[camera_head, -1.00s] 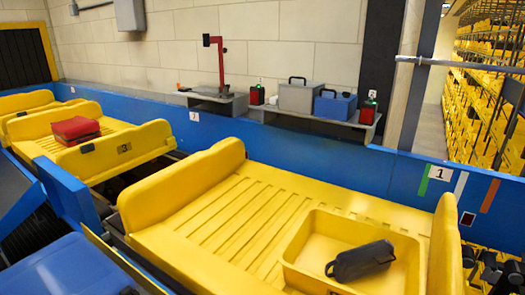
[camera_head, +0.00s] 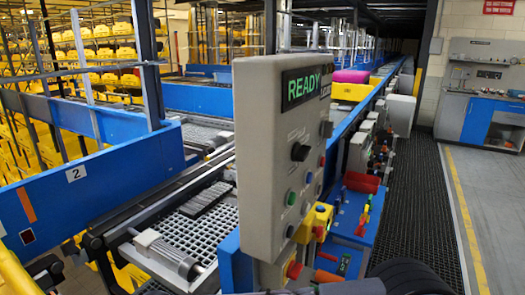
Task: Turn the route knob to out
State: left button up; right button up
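A grey control box (camera_head: 262,160) stands in the middle of the view, turned partly away to the right. Its display (camera_head: 303,86) reads READY in green. A round black knob (camera_head: 300,151) sits on its face below the display, and a smaller dark control (camera_head: 326,129) sits to the right of it. The labels are too small to read, so I cannot tell which is the route knob or where it points. Coloured buttons (camera_head: 291,197) line the lower face. Neither of my grippers can be made out in the view.
The dark mat walkway (camera_head: 415,200) on the right looks clear.

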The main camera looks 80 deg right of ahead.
aim_at(300, 153)
jog(key=z, duration=3.1)
